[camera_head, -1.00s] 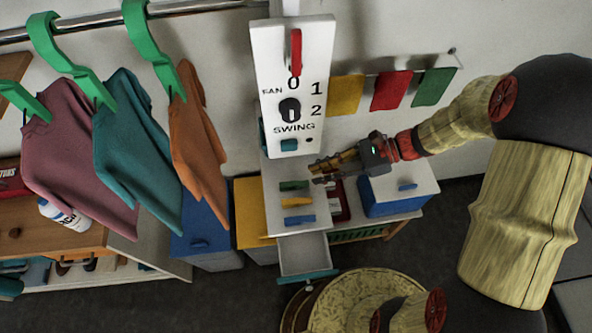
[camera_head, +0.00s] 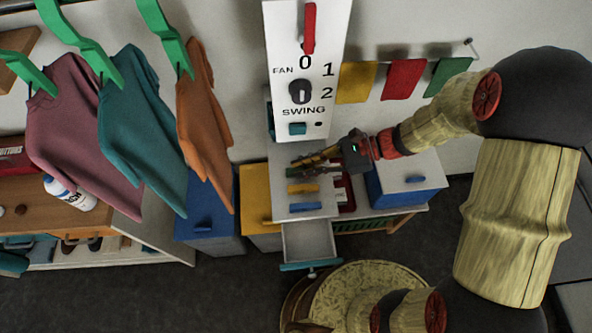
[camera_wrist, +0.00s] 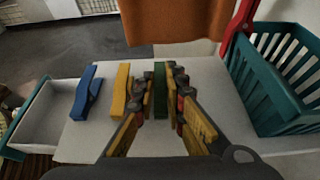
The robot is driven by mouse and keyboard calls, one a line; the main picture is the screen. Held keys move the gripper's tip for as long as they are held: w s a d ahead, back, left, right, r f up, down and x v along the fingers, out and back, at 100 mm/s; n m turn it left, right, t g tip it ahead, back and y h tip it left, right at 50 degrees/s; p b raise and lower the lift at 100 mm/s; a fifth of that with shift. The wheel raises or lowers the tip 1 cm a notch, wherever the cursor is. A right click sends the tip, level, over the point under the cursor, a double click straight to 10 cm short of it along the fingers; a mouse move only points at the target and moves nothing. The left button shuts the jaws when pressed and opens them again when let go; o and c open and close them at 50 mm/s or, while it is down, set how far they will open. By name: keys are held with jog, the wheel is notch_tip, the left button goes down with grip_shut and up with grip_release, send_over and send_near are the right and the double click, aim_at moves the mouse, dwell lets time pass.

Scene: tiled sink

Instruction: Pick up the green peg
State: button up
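The green peg (camera_wrist: 160,88) lies on the white top, between the two fingers of my gripper (camera_wrist: 161,92) in the wrist view. The fingers are apart, one on each side of it, very close to its sides; I cannot tell whether either touches. In the head view my gripper (camera_head: 300,164) is low over the white top and mostly hides the peg. The yellow peg (camera_wrist: 121,90) and the blue peg (camera_wrist: 86,92) lie to its left in the wrist view. In the head view the yellow peg (camera_head: 302,188) and blue peg (camera_head: 305,207) show below my gripper.
An open drawer (camera_head: 308,240) juts out below the white top (camera_head: 283,158). A teal basket (camera_wrist: 275,80) stands close on the right in the wrist view. The fan switch panel (camera_head: 305,75) is behind my gripper. Hanging shirts (camera_head: 143,125) are at the left; a blue box (camera_head: 405,182) is at the right.

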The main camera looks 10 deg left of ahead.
grip_shut()
